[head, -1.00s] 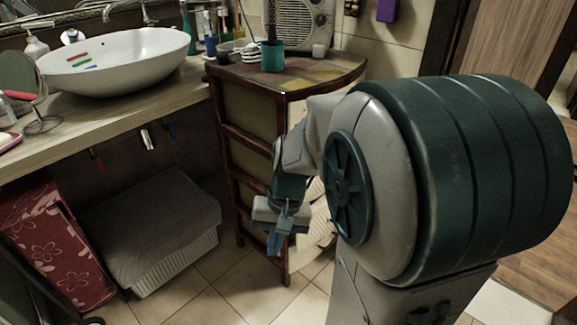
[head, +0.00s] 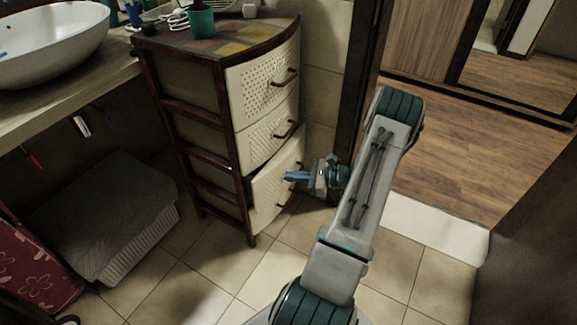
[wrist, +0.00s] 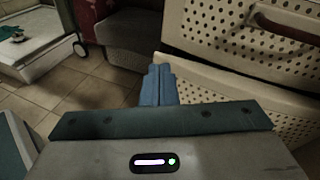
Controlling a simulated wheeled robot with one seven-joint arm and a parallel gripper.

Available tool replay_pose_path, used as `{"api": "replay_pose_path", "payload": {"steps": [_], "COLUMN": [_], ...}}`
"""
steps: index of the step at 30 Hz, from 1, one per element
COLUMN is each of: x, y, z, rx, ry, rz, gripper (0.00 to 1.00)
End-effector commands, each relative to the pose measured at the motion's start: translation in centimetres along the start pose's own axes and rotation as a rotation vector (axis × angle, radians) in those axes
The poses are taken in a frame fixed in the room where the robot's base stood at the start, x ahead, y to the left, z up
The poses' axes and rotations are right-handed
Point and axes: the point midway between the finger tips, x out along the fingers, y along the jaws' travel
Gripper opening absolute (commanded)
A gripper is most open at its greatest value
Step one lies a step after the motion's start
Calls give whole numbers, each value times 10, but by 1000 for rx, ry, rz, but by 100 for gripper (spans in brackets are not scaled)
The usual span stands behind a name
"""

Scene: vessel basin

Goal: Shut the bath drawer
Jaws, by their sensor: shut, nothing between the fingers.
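The cabinet (head: 195,95) has cream perforated drawers with dark brown handles. Its top drawer (head: 262,85) and middle drawer (head: 262,140) look flush. The lower drawer (head: 268,190) stands out from the frame, with a dark gap along its upper edge. My gripper (head: 288,176) is in front of this lower drawer, fingers together and empty, pointing left. Whether the fingertips touch the drawer front is unclear. In the wrist view, the shut blue fingers (wrist: 158,85) are beside a lower cream drawer front (wrist: 235,95), with a handled drawer front above it.
A white basin (head: 50,45) sits on a wooden counter at the left. A lidded grey basket (head: 105,215) is on the floor below. A dark door frame (head: 362,75) stands right of the cabinet. Tiled floor in front of the cabinet is open.

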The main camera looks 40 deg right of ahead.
Motion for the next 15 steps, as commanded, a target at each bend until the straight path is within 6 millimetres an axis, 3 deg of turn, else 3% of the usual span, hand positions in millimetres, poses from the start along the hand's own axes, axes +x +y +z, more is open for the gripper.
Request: {"api": "replay_pose_path", "payload": {"steps": [1, 6, 11, 15], "x": [-16, -53, -72, -70], "y": [-7, -21, -25, -29], "z": [-19, -63, -84, -88], "rx": [52, 162, 209, 217], "ry": [-28, -101, -135, -143], "rz": [-85, -300, -403, -424], "gripper": [0, 0, 0, 0]}}
